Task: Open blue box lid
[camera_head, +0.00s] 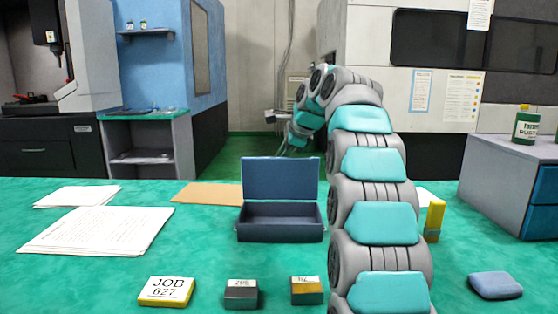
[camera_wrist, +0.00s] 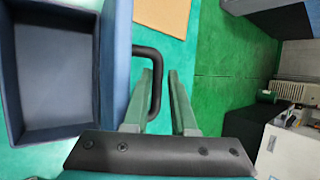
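The blue box (camera_head: 281,236) stands on the green table in the head view, with its lid (camera_head: 281,179) raised about upright at the back. In the wrist view the box (camera_wrist: 15,90) is at the left, its dark inside showing, and the lid (camera_wrist: 117,60) is seen near edge-on. A black bar handle (camera_wrist: 156,75) sticks out from the lid. My gripper (camera_wrist: 161,74) is open, its two fingers apart on either side of the handle bar. The left finger is within the handle's loop. A gap shows between the bar and the right finger.
Papers (camera_head: 98,231) and a brown sheet (camera_head: 207,194) lie left of the box. A JOB 627 block (camera_head: 166,291), a dark block (camera_head: 241,293) and a yellow-grey block (camera_head: 307,290) lie in front. A grey-blue pad (camera_head: 495,285) lies right. My arm hides part of the table.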

